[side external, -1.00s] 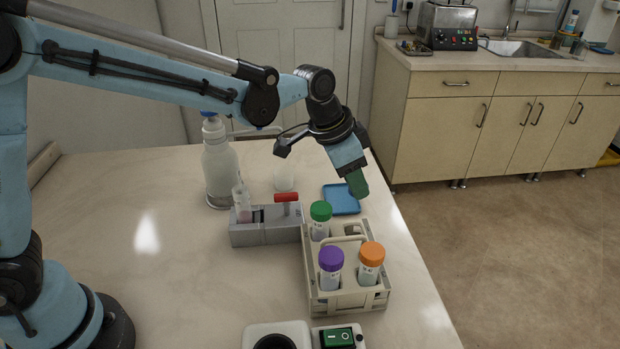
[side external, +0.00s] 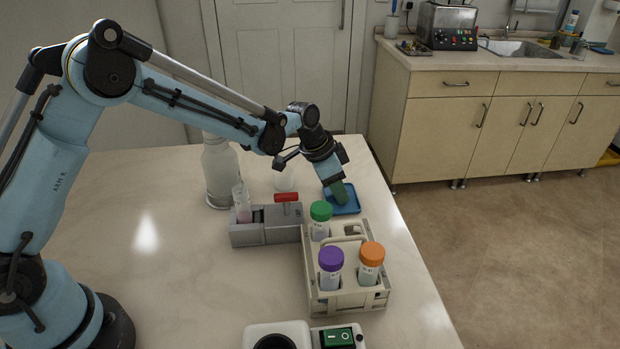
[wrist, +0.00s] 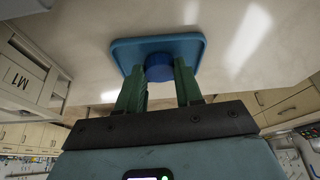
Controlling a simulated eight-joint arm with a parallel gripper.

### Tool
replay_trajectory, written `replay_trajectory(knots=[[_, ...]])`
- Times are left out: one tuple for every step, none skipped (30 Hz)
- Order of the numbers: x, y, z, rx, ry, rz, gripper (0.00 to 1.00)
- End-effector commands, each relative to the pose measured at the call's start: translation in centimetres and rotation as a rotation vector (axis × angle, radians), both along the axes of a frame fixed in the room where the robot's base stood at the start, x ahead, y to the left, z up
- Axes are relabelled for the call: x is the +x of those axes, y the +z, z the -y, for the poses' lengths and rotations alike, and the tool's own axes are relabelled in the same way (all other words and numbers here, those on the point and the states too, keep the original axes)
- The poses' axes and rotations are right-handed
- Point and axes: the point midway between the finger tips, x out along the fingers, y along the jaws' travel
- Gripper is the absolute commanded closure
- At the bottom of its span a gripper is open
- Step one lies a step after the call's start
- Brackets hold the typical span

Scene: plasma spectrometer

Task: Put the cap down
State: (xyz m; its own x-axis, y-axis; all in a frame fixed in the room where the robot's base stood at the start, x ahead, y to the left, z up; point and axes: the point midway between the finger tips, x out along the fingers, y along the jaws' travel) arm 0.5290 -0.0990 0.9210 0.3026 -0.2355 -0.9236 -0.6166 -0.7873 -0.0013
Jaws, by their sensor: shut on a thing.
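My gripper (side external: 341,200) points down over the small blue tray (side external: 354,205) at the back right of the table. In the wrist view its green fingers (wrist: 159,70) are shut on a blue cap (wrist: 158,66). The cap is over the tray (wrist: 120,46), near its edge in that picture. I cannot tell whether the cap touches the tray. In the side view the fingers hide the cap.
A grey block (side external: 266,235) with a red handle (side external: 286,197) holds an uncapped tube (side external: 241,203). A rack (side external: 347,301) holds tubes with green (side external: 321,211), purple (side external: 331,259) and orange (side external: 371,254) caps. A white bottle (side external: 220,172) stands behind.

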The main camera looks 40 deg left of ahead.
Motion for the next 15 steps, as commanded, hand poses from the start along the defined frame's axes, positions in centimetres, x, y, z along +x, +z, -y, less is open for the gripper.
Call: replay_trajectory(knots=[[0.0,-0.06,0.02,0.0,0.0,0.0,0.92],[0.0,-0.05,0.02,0.0,0.0,0.0,0.92],[-0.01,-0.04,0.02,0.0,0.0,0.0,0.92],[0.0,-0.03,0.02,0.0,0.0,0.0,0.92],[0.0,-0.03,0.02,0.0,0.0,0.0,0.92],[0.0,-0.03,0.02,0.0,0.0,0.0,0.92],[0.0,-0.05,0.02,0.0,0.0,0.0,0.92],[0.0,-0.1,0.02,0.0,0.0,0.0,0.92],[0.0,-0.22,0.03,0.0,0.0,0.0,0.92],[0.0,-0.31,0.03,0.0,0.0,0.0,0.92],[0.0,-0.4,0.02,0.0,0.0,0.0,0.92],[-0.01,-0.33,0.02,0.0,0.0,0.0,0.59],[-0.01,-0.33,0.02,0.0,0.0,0.0,0.54],[-0.01,-0.32,0.02,0.0,0.0,0.0,0.5],[0.0,-0.32,0.02,0.0,0.0,0.0,0.43]])
